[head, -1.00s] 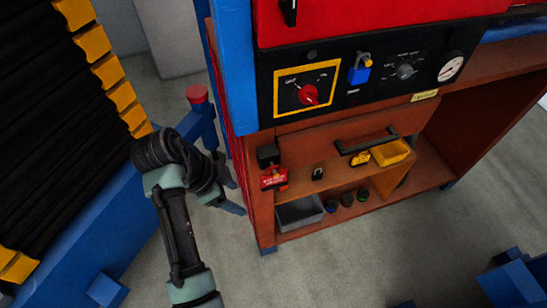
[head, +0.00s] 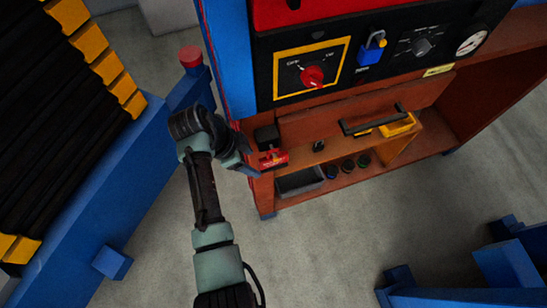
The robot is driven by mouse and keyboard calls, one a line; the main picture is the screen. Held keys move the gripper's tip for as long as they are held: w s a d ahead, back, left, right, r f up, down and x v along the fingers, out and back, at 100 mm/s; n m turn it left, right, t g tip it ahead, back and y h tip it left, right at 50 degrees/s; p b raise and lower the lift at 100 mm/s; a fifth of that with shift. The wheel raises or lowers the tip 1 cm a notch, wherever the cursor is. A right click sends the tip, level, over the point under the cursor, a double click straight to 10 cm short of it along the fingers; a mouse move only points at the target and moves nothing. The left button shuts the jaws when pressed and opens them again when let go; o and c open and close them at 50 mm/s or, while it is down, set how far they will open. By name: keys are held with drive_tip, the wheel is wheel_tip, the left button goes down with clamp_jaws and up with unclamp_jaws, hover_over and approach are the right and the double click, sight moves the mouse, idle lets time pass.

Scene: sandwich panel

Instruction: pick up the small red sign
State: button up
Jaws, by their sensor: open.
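The small red sign (head: 274,159) is at the left end of the open wooden compartment in the head view, just below a black box. Its lettering is too small to read. My gripper (head: 252,170) is open, at the left edge of the compartment, close to the left side of the sign. Its fingers are small and dark here, and I cannot tell whether they touch the sign. I see nothing held between them.
A grey tray (head: 300,180) and several dark round pieces lie on the lower shelf. A blue post (head: 228,60) stands left of the cabinet. Open floor lies in front.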

drive_tip(key=p+x, duration=0.1)
drive_tip(key=x, duration=0.4)
clamp_jaws()
idle(0.4)
